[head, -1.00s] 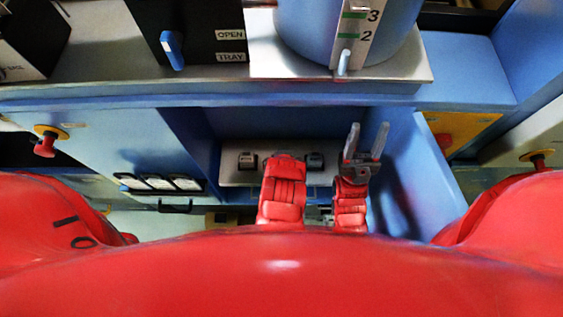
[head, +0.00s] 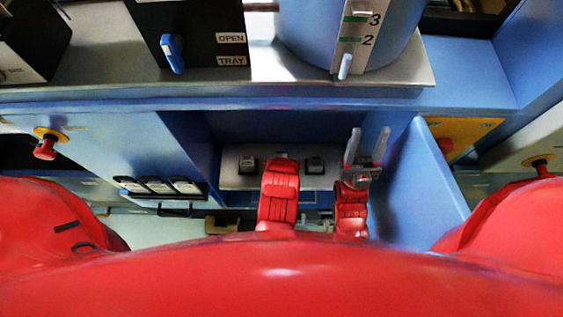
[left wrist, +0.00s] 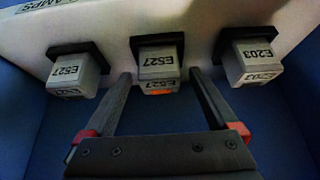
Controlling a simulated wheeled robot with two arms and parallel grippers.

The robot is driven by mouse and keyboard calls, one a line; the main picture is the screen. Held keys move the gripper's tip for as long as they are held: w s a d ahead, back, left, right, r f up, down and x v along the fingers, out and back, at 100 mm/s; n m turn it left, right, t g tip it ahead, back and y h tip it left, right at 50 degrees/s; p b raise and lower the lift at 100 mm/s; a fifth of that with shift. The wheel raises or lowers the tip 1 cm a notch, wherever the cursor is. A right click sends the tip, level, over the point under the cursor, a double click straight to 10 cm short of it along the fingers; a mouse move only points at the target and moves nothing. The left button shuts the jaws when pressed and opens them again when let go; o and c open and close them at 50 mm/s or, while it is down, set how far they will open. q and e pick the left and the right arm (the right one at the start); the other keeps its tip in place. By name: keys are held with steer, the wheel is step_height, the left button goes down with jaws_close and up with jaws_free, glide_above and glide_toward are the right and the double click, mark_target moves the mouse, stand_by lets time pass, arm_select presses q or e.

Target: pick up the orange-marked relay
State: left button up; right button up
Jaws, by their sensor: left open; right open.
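In the left wrist view three grey relays stick out of a pale panel on black sockets. The middle relay (left wrist: 158,66), marked E527, has an orange mark (left wrist: 160,91) at its lower end. My left gripper (left wrist: 160,74) is open, with one fingertip on each side of the middle relay and gaps between. In the head view my left arm (head: 278,195) hides this relay and the left gripper's fingers. My right gripper (head: 367,140) is open and empty, to the right of the panel.
In the head view the panel (head: 232,181) sits in a blue recess, with a blue side wall (head: 420,190) right of my right gripper. A metal ledge (head: 110,75) runs above.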

arm_select(q)
steer(key=shift+w+f, duration=0.2)
steer(key=shift+f, duration=0.15)
jaws_close()
steer(key=shift+r, duration=0.1)
stand_by(0.3)
